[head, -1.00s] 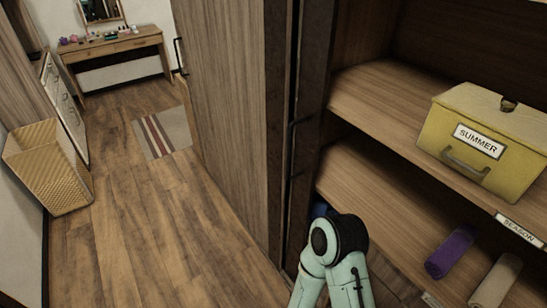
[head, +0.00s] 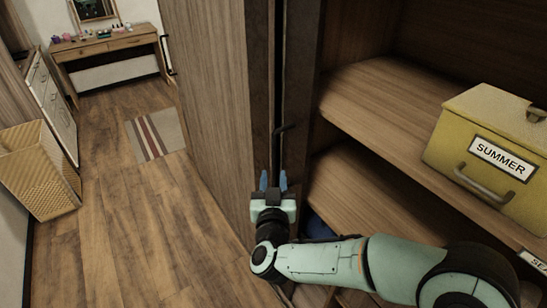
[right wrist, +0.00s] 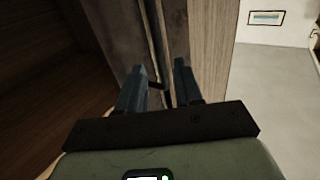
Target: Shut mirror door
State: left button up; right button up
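I take the dark-framed panel (head: 301,75), seen almost edge-on beside the open shelves, to be the mirror door; its mirror face is not visible. My left gripper is not in view.
Open shelves hold a yellow SUMMER box (head: 490,150) at right. A wood-grain door panel (head: 207,85) stands left of the dark frame. A wicker basket (head: 40,170), striped rug (head: 155,135) and dressing table (head: 105,45) lie farther left. The floor between is clear.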

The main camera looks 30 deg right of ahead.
aim_at(274, 159)
jog(key=x, duration=0.8)
jog(key=shift+w+d+f+p, duration=0.1)
jog(key=shift+w+d+p, duration=0.1)
jog(key=shift+w+p, duration=0.1)
grip_shut()
